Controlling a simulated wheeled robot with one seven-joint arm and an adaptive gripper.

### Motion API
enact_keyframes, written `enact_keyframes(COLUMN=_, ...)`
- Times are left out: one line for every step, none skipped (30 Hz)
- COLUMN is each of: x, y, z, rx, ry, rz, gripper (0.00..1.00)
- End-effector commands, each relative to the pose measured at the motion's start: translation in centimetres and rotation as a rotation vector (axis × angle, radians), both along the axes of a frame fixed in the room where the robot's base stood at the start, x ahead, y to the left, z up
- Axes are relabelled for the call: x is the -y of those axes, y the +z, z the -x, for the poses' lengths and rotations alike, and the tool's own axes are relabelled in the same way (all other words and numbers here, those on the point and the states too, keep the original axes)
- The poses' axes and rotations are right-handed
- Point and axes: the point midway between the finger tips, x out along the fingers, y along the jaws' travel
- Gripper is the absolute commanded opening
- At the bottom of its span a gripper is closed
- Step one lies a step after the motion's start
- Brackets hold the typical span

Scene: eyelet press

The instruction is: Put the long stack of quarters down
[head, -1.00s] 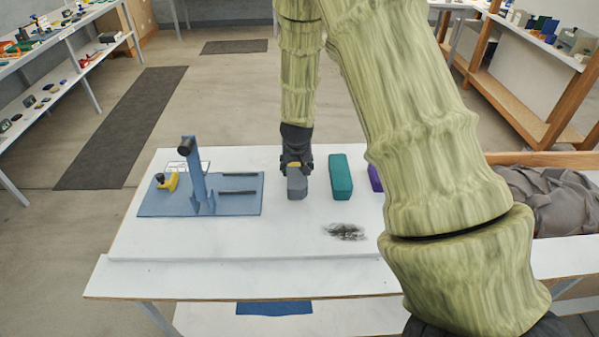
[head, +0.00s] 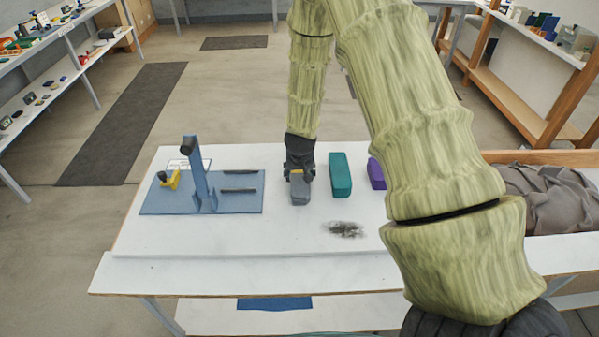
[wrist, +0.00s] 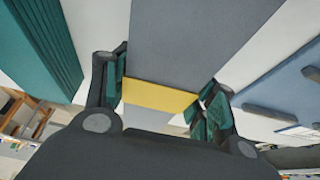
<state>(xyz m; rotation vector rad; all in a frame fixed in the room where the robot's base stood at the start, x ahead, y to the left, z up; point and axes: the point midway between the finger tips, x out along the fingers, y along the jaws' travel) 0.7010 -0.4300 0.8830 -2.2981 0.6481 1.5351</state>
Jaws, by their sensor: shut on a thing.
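The stack of quarters in my grip is a long grey block with a yellow band, seen in the head view (head: 300,192) and in the wrist view (wrist: 205,40). My gripper (head: 300,176) points down on the white table and is shut around the stack at the yellow band. In the wrist view, one finger of my gripper (wrist: 160,97) lies on each side of the band. The stack's far part runs out of the top of the wrist view. Whether its underside touches the table cannot be told.
A teal layered stack (head: 340,175) lies right of my gripper, and a purple block (head: 376,173) is beyond it, partly behind my arm. A blue press on a base plate (head: 235,205) stands left. Bare table lies in front.

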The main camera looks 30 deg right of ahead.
Motion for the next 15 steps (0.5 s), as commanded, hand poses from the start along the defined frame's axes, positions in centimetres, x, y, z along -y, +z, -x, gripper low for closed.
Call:
enact_keyframes(x=0.01, y=-0.18, z=-0.02, rx=0.0, ry=0.0, rz=0.0, gripper=0.15)
enact_keyframes(x=0.01, y=-0.25, z=-0.02, rx=0.0, ry=0.0, rz=0.0, gripper=0.15)
enact_keyframes(x=0.0, y=-0.31, z=0.02, rx=0.0, ry=0.0, rz=0.0, gripper=0.59)
enact_keyframes(x=0.0, y=-0.25, z=0.02, rx=0.0, ry=0.0, rz=0.0, gripper=0.64)
enact_keyframes(x=0.0, y=-0.25, z=0.02, rx=0.0, ry=0.0, rz=0.0, gripper=0.7)
enact_keyframes(x=0.0, y=-0.25, z=0.02, rx=0.0, ry=0.0, rz=0.0, gripper=0.77)
enact_keyframes(x=0.0, y=-0.25, z=0.02, rx=0.0, ry=0.0, rz=0.0, gripper=0.78)
enact_keyframes(x=0.0, y=-0.25, z=0.02, rx=0.0, ry=0.0, rz=0.0, gripper=0.78)
enact_keyframes(x=0.0, y=-0.25, z=0.02, rx=0.0, ry=0.0, rz=0.0, gripper=0.78)
enact_keyframes(x=0.0, y=-0.24, z=0.01, rx=0.0, ry=0.0, rz=0.0, gripper=0.78)
enact_keyframes(x=0.0, y=-0.25, z=0.02, rx=0.0, ry=0.0, rz=0.0, gripper=0.78)
enact_keyframes(x=0.0, y=-0.24, z=0.01, rx=0.0, ry=0.0, rz=0.0, gripper=0.78)
enact_keyframes(x=0.0, y=-0.24, z=0.01, rx=0.0, ry=0.0, rz=0.0, gripper=0.78)
enact_keyframes(x=0.0, y=-0.23, z=0.02, rx=0.0, ry=0.0, rz=0.0, gripper=0.78)
enact_keyframes(x=0.0, y=-0.23, z=0.02, rx=0.0, ry=0.0, rz=0.0, gripper=0.78)
